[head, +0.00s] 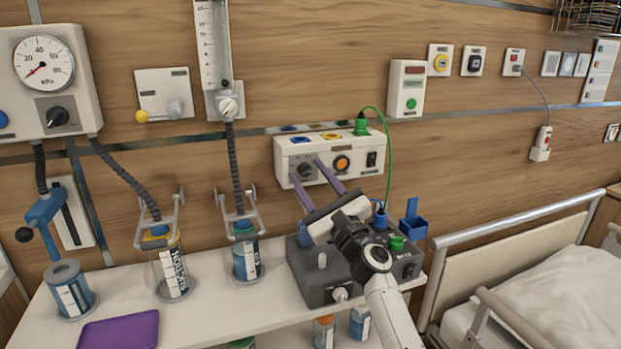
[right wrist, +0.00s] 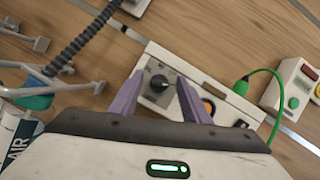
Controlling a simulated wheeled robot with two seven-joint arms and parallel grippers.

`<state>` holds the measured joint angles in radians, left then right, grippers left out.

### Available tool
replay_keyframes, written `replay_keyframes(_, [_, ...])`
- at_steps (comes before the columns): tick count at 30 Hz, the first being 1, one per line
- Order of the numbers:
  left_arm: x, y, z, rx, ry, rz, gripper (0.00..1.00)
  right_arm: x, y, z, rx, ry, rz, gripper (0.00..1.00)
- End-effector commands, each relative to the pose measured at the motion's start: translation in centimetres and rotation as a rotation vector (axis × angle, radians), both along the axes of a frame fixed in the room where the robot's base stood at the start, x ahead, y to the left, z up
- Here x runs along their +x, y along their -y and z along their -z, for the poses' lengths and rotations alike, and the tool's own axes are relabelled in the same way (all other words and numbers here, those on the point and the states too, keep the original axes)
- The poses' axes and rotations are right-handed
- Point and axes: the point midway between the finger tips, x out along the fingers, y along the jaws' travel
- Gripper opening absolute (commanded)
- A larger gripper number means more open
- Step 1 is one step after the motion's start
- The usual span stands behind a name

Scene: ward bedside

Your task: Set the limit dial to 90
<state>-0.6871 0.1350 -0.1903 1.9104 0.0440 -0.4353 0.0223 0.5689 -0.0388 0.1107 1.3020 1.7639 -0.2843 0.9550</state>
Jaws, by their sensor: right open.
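A dark round dial (head: 305,170) sits on the left part of the front of a white wall box (head: 283,156). In the right wrist view the dial (right wrist: 158,83) has a pale mark on its dark knob; its numbers are too small to read. My right gripper (head: 307,172) is open, with its purple fingers pointing at the box. In the right wrist view the fingers of my right gripper (right wrist: 160,78) stand on either side of the dial. I cannot tell whether they touch it. My left gripper is not in view.
An orange button (head: 342,163) and a black switch (head: 371,159) sit right of the dial. A green hose (head: 388,150) loops from the box top. A gauge panel (head: 82,90) with another dark knob is at the left. A grey device (head: 310,287) stands below on the shelf.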

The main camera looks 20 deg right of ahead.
Motion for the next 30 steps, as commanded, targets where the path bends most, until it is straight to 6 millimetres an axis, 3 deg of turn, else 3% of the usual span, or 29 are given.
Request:
replay_keyframes(6, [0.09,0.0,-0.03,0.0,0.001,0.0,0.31,0.0,0.0,0.02,0.0,0.0,0.0,0.41])
replay_keyframes(13, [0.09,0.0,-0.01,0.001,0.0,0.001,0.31,-0.02,-0.01,0.04,0.0,0.0,0.0,0.02])
replay_keyframes(23, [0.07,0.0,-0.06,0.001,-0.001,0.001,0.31,-0.02,0.06,0.01,-0.044,0.002,0.0,0.02])
replay_keyframes(30, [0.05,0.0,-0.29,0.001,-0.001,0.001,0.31,-0.02,0.17,-0.06,-0.189,0.006,0.001,0.02])
